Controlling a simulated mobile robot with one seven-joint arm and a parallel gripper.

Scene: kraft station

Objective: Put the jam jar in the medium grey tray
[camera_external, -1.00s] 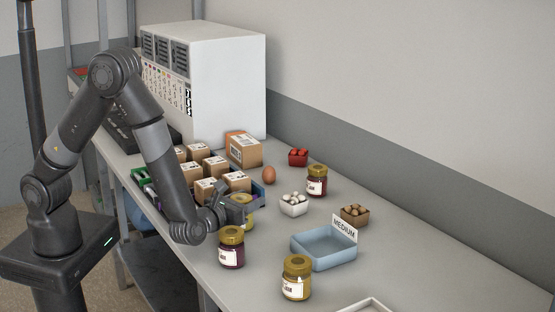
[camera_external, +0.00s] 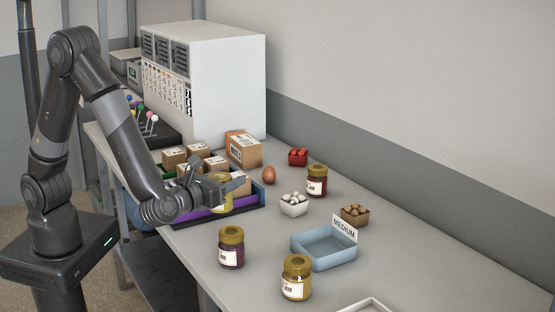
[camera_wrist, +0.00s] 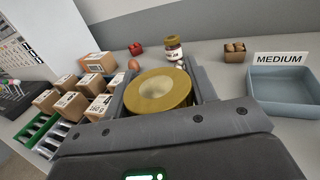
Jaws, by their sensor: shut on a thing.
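My gripper (camera_external: 226,186) is shut around a gold-lidded jam jar (camera_external: 221,197). The jar looks yellowish, is close to upright and appears held above the near edge of the box crate. In the wrist view its round gold lid (camera_wrist: 158,90) sits between the two fingers; the lid hides its body. The blue-grey tray (camera_external: 325,262) with the MEDIUM sign stands on the table to the right of my gripper. It is empty, and it also shows at the right of the wrist view (camera_wrist: 285,102).
A dark jam jar (camera_external: 231,250) and a yellow one (camera_external: 296,280) stand on the near side of the tray. A red jar (camera_external: 317,183), an egg (camera_external: 269,175), a white carton (camera_external: 293,208) and a brown carton (camera_external: 354,216) stand beyond. A crate (camera_external: 237,209) holds cardboard boxes.

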